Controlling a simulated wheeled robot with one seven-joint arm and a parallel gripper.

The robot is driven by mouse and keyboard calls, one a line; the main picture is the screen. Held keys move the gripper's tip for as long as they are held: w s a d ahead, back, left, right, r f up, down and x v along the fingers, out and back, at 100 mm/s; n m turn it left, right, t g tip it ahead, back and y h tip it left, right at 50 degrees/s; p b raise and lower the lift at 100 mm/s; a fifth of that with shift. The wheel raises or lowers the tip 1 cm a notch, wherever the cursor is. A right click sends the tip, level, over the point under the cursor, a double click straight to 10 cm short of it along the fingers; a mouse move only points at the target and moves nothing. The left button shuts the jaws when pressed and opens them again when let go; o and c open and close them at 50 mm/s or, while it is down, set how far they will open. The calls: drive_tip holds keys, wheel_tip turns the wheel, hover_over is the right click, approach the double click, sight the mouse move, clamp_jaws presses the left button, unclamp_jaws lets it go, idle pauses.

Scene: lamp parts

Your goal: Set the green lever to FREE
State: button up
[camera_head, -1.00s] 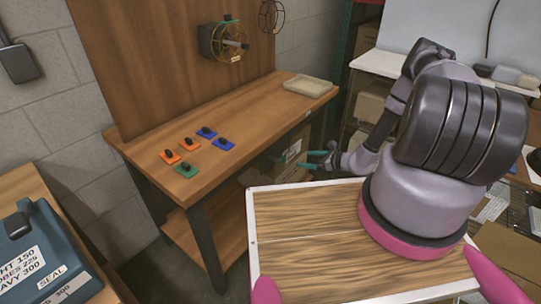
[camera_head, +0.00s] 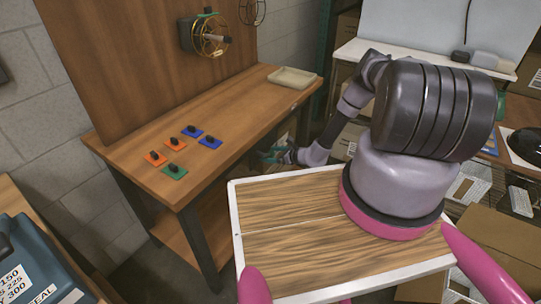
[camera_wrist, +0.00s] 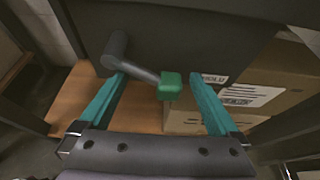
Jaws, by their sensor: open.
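The green lever shows in the wrist view as a grey bar with a green knob (camera_wrist: 170,87) at its end. The bar runs from a grey round pivot (camera_wrist: 115,48) at upper left, in front of a dark panel. My gripper (camera_wrist: 159,78) is open, with its teal fingers either side of the bar and knob. The knob appears nearer the right finger; I cannot tell whether it touches. A small white label with dark letters (camera_wrist: 214,79) is beside the knob, partly hidden by the right finger. In the head view my gripper (camera_head: 268,156) is low at the bench's right side; the lever cannot be made out there.
The wooden bench (camera_head: 235,110) carries several coloured pads with dark knobs and a beige tray (camera_head: 292,77). A reel (camera_head: 208,37) is on the backboard. A cardboard box (camera_wrist: 265,90) is close beyond the right finger. A blue case (camera_head: 35,262) is at lower left.

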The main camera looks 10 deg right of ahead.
sight(264, 144)
drive_tip(key=shift+w+a, duration=0.15)
drive_tip(key=shift+c, duration=0.3)
clamp_jaws()
drive_tip(key=shift+w+r, duration=0.1)
drive_tip(key=r+n, duration=0.1)
drive_tip(key=r+n+t+h, duration=0.1)
drive_tip(key=shift+w+n, duration=0.15)
drive_tip(key=shift+n, duration=0.25)
drive_tip(key=shift+r+n+t+h, duration=0.6)
drive_tip(key=shift+r+n+t, duration=0.45)
drive_tip(key=shift+n, duration=0.45)
